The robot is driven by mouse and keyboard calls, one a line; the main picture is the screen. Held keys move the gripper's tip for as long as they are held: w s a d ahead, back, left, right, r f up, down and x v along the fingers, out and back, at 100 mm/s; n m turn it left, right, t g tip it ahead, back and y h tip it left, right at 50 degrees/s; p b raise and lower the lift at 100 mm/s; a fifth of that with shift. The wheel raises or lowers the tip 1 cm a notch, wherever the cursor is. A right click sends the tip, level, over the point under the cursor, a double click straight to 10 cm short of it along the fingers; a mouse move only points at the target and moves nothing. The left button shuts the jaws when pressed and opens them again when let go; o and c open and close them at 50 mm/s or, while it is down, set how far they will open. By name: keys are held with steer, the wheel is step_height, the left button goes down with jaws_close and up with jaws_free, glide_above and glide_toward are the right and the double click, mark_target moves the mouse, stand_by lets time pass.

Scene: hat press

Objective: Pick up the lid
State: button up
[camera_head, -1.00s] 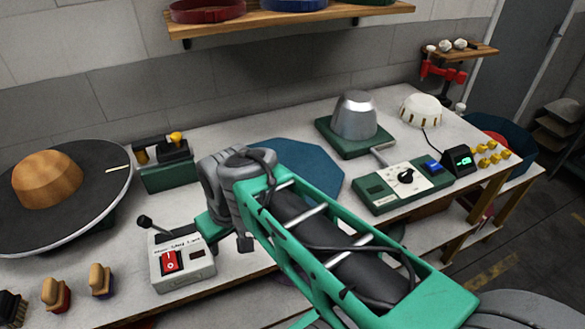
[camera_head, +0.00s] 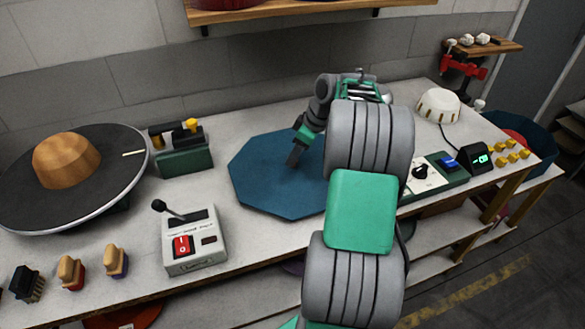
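No thing in view is plainly marked as the lid. A white dome with tan marks around its rim (camera_head: 438,106) sits at the back right of the bench, with a dark cord running from it. The silver hat-shaped metal block on its green base, seen earlier in the middle right, is hidden behind my arm. My gripper (camera_head: 294,160) points down over the blue octagonal mat (camera_head: 262,188), left of the arm's large grey joint and well left of the dome. I see nothing held in it, but its fingers are too small to tell apart.
A wooden hat block on a dark round plate (camera_head: 120,190) stands at left. A switch box with a lever (camera_head: 205,255) and several brushes (camera_head: 70,272) lie along the front. A control panel (camera_head: 425,168) is at right. A wall shelf (camera_head: 300,14) hangs above the back.

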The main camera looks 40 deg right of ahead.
steer(key=shift+w+a+f, duration=0.2)
steer(key=shift+w+f, duration=0.05)
steer(key=shift+f, duration=0.3)
steer(key=shift+c, duration=0.2)
jaws_close()
stand_by(0.8)
